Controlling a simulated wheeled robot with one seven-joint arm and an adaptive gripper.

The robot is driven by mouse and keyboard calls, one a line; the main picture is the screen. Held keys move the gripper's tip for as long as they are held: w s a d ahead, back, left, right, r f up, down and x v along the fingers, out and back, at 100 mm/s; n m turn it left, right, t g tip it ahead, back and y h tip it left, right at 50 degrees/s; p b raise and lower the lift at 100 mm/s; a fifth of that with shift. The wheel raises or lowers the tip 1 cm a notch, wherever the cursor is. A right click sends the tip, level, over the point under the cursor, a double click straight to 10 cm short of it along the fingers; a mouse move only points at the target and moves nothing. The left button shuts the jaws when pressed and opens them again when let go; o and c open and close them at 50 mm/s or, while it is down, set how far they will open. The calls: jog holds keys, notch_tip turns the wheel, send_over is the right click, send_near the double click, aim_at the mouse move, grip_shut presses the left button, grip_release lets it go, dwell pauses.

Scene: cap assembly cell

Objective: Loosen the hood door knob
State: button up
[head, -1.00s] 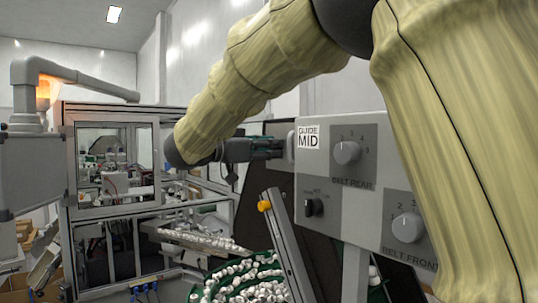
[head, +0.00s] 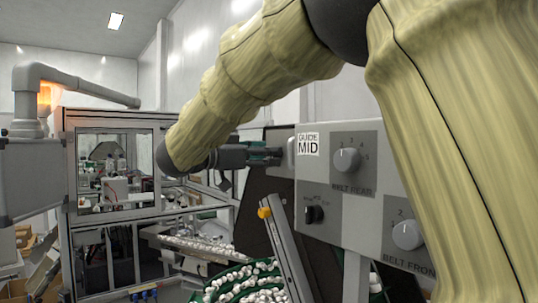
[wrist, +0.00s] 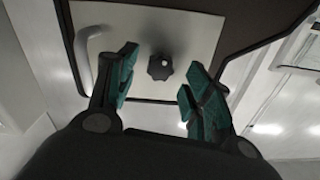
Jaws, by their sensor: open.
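The fingers appear nearer the camera than the knob, with no visible contact. In the head view my gripper (head: 280,156) reaches right toward the area behind the grey control panel. The knob cannot be made out there.
A pale curved handle (wrist: 82,72) is on the door left of the knob. The grey control panel (head: 325,185) with dials stands close right of my gripper in the head view.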

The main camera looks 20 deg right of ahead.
jog(key=v, duration=1)
jog(key=shift+a, duration=0.2)
jog(key=shift+r, duration=0.1)
